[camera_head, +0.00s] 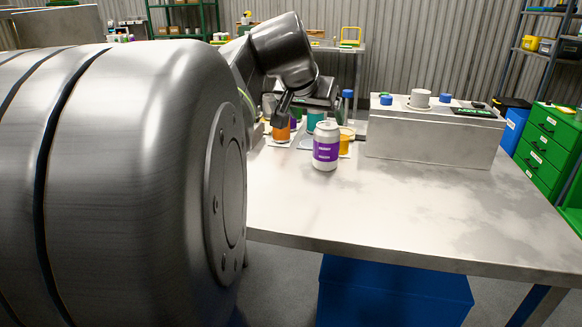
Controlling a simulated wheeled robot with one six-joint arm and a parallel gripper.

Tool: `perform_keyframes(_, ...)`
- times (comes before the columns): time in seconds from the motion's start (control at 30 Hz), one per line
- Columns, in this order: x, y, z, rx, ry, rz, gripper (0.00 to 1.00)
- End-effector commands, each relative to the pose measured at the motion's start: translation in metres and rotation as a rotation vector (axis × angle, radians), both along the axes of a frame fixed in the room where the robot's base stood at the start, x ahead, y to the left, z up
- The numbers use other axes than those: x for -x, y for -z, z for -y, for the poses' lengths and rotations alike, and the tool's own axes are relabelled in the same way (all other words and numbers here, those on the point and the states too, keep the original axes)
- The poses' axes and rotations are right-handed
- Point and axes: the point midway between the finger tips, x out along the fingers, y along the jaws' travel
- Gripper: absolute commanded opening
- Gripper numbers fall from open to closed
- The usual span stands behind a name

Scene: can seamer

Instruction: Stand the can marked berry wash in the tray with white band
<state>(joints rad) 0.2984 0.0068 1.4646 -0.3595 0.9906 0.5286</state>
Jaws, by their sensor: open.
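A white can with a purple label (325,152) stands upright on the metal table, left of the grey machine. Its lettering is too small to read surely, so I cannot confirm it says berry wash. My gripper (310,115) is open over the cluster of coloured items behind this can, partly hidden by my own arm. I cannot tell whether anything is between its fingers. Low pale pieces (275,141) lie beneath the cluster, perhaps trays. I cannot make out which one has a white band.
An orange item (281,133), a teal item (315,120) and a yellow item (346,140) stand close behind the can. The grey machine (430,143) with blue knobs fills the table's back right. The table's front (400,215) is bare.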

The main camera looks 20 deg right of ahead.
Motion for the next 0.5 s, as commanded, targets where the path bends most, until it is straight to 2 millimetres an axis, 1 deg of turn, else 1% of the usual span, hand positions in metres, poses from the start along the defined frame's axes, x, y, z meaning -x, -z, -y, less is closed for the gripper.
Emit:
perform_keyframes(0.03,0.002,0.004,0.001,0.007,0.005,0.010,0.84)
perform_keyframes(0.17,0.003,0.004,0.005,0.015,0.011,0.020,0.84)
perform_keyframes(0.27,-0.004,0.014,0.012,0.015,0.012,0.019,0.84)
perform_keyframes(0.4,-0.020,0.035,0.026,0.013,0.012,0.018,0.84)
perform_keyframes(0.5,-0.029,0.048,0.035,0.014,0.012,0.018,0.84)
